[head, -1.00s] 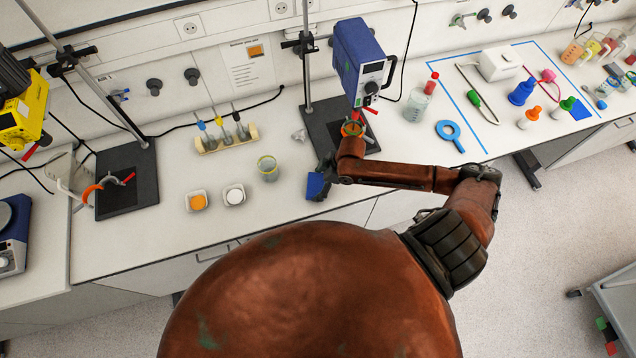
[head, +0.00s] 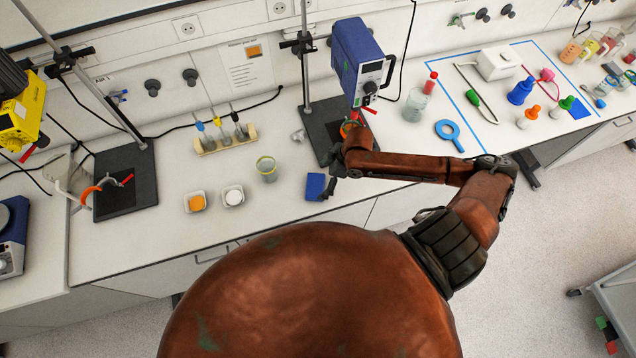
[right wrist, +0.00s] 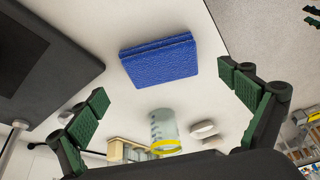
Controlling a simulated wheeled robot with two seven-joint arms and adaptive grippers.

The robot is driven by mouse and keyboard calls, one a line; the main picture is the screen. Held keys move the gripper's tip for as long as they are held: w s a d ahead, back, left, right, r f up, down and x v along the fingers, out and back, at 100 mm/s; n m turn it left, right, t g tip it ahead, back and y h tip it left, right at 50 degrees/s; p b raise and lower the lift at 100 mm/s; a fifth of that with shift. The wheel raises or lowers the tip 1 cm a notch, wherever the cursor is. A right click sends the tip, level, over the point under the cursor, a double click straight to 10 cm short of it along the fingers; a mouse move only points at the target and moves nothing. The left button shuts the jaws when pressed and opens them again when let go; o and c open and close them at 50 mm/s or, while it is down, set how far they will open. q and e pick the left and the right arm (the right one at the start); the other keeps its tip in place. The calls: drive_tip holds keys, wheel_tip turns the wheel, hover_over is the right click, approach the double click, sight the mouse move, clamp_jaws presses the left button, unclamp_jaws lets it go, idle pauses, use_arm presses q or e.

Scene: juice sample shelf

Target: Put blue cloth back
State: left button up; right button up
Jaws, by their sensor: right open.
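My right gripper (right wrist: 163,88) is open and empty. In the head view, the right gripper (head: 331,176) is just right of the cloth, partly hidden by my own arm. My left gripper is not in view.
A beaker with a yellow rim (head: 266,169) and two small dishes, orange (head: 197,202) and white (head: 233,196), stand left of the cloth. A stand with a blue device (head: 358,60) rises behind my arm.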

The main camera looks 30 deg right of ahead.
drive_tip(key=v, duration=0.7)
drive_tip(key=shift+a, duration=0.1)
